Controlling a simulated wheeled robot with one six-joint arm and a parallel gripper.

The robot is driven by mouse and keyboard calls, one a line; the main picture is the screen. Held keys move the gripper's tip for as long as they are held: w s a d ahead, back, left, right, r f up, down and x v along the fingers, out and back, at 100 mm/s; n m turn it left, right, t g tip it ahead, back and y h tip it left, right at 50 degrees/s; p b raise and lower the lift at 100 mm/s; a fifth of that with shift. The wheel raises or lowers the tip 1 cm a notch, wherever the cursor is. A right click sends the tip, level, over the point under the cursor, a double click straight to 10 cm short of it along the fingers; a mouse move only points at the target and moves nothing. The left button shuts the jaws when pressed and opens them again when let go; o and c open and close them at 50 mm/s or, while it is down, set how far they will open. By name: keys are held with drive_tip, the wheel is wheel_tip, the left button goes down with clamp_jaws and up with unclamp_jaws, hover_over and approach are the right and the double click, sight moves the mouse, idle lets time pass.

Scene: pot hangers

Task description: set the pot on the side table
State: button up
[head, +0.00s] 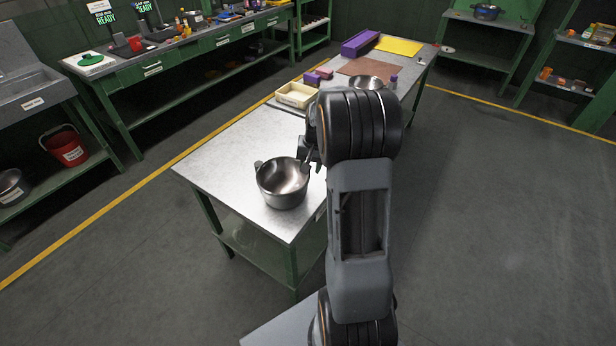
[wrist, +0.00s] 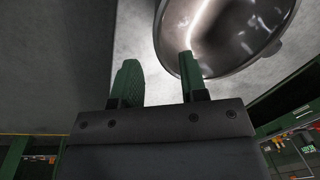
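A shiny metal pot (head: 283,190) rests on the bare near end of a green-legged metal-topped table (head: 225,160). Its open mouth faces up, and small handles show at its sides. My gripper (head: 310,160) is at the pot's right far side, close to the rim and partly hidden by my arm. In the wrist view, the fingers of my gripper (wrist: 158,78) are spread with a gap between them. The right finger overlaps the edge of the pot (wrist: 225,35); whether it touches cannot be told. Nothing is visibly clamped between the fingers.
A cream tray (head: 296,95), a metal bowl (head: 367,82), a purple box (head: 360,43) and a yellow board (head: 399,46) lie farther along. A sink (head: 25,85) and red bucket (head: 66,148) are at left. Open floor lies at right.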

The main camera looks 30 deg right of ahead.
drive_tip(key=s+a+r+n+t, duration=0.1)
drive_tip(key=s+a+r+n, duration=0.3)
drive_tip(key=a+r, duration=0.5)
drive_tip(key=s+a+r+n+t, duration=0.1)
drive_tip(key=s+a, duration=0.3)
drive_tip(key=s, duration=0.2)
drive_tip(key=s+a+r+n+t+h, duration=0.1)
drive_tip(key=s+a+n, duration=0.1)
drive_tip(key=s+a, duration=0.3)
drive_tip(key=s, duration=0.2)
drive_tip(key=shift+s+r, duration=0.25)
drive_tip(key=shift+s, duration=0.05)
